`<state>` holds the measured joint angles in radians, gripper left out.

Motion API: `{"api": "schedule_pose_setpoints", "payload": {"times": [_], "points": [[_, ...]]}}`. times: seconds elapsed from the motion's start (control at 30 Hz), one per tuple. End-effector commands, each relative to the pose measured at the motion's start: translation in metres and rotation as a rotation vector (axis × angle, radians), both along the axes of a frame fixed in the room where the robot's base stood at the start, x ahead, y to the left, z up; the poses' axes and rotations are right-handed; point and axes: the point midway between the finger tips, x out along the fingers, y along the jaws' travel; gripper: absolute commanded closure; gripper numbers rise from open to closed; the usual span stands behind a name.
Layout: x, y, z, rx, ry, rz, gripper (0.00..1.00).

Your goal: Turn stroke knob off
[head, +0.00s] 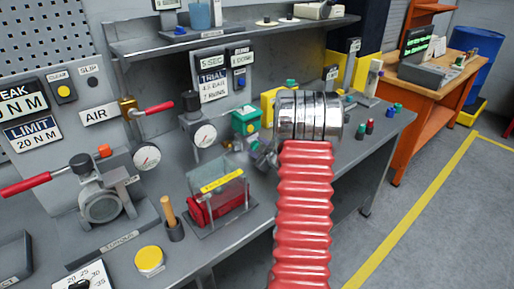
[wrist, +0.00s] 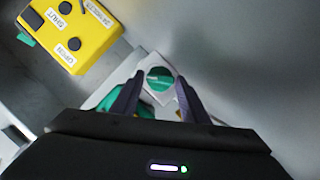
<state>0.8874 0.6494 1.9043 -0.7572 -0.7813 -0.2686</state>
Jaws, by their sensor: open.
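My gripper (wrist: 159,79) is open, with its two dark fingers apart and nothing held between them. Between and just beyond the fingertips is a round dark-green knob-like face (wrist: 160,73) on a pale plate. I cannot read its label or tell whether it is the stroke knob, or which way it is set. A green body shows below it, partly hidden by the fingers. In the head view my gripper (head: 262,152) is beside a green box (head: 245,121) on the bench. My red arm hides part of the bench there.
A yellow box (wrist: 72,38) with SHUT and OPEN buttons is at the upper left of the wrist view. The grey bench (head: 172,255) also holds gauges, red-handled valves and a clear-covered red part (head: 215,200). Several small coloured knobs stand right of my arm.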

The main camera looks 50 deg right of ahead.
Motion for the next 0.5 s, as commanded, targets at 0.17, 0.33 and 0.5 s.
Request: {"api": "schedule_pose_setpoints", "payload": {"times": [0.17,0.33,0.5], "points": [[-0.0001,0.0,0.0002,0.0,0.0,0.0,0.66],[-0.0002,0.0002,0.0002,0.0,0.0,0.0,0.78],[-0.0002,0.0004,0.0001,0.0,0.0,0.0,0.9]]}}
